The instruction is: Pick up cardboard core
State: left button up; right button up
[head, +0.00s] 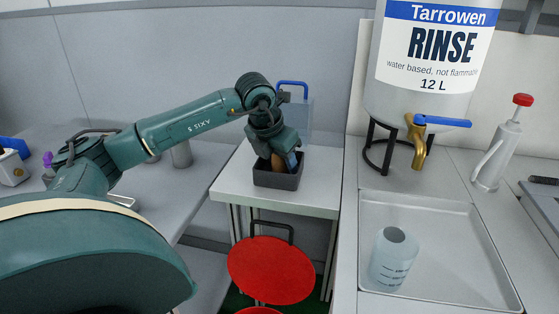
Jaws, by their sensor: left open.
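A brown piece (278,162), which looks like the cardboard core, shows partly inside a dark grey open box (277,180) on the small white table. My left gripper (285,159) points down into this box, at the brown piece. It is open. The gripper and the box wall hide much of the brown piece, so I cannot tell whether the fingers touch it. My right gripper is not in view.
A clear container with a blue handle (292,85) stands behind the box. At right are a rinse tank (425,100) with a brass tap, a tray (450,285) holding a translucent bottle (392,262), and a red-topped dispenser (497,150). A red stool (270,268) stands below the table.

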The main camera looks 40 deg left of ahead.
pick_arm(q)
jog(key=shift+c, duration=0.2)
jog(key=c, duration=0.7)
jog(key=shift+r, duration=0.1)
